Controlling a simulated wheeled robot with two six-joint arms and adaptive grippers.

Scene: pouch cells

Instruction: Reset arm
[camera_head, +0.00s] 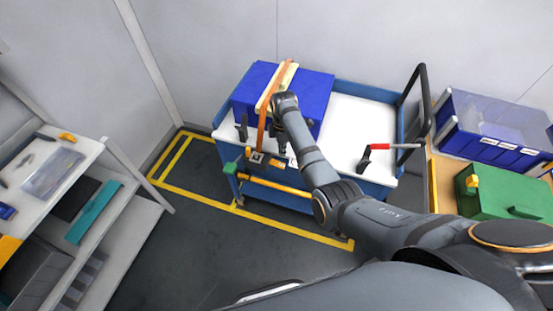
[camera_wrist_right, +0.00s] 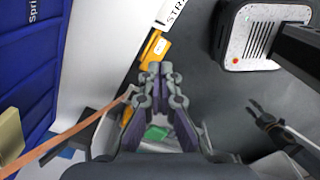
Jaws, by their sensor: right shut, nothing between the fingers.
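My right arm reaches in from the lower right in the head view, over a blue cart (camera_head: 345,183) with a white top. My right gripper (camera_head: 283,150) hangs at the cart's near edge, in front of a blue box (camera_head: 318,88). An orange strap (camera_head: 262,128) runs over the box and down its front, close beside the gripper. In the right wrist view, the gripper's fingers (camera_wrist_right: 161,75) are together and empty. A dark claw-like part (camera_wrist_right: 268,118) at the right looks like my left gripper; its opening is unclear. The head view does not show it.
A tool with a red handle (camera_head: 380,147) lies on the cart's right side, near its black push handle (camera_head: 424,100). A green box (camera_head: 505,192) and a blue bin (camera_head: 490,148) stand at the right. A shelf (camera_head: 108,198) stands at the left. Yellow-marked floor (camera_head: 200,200) is open between.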

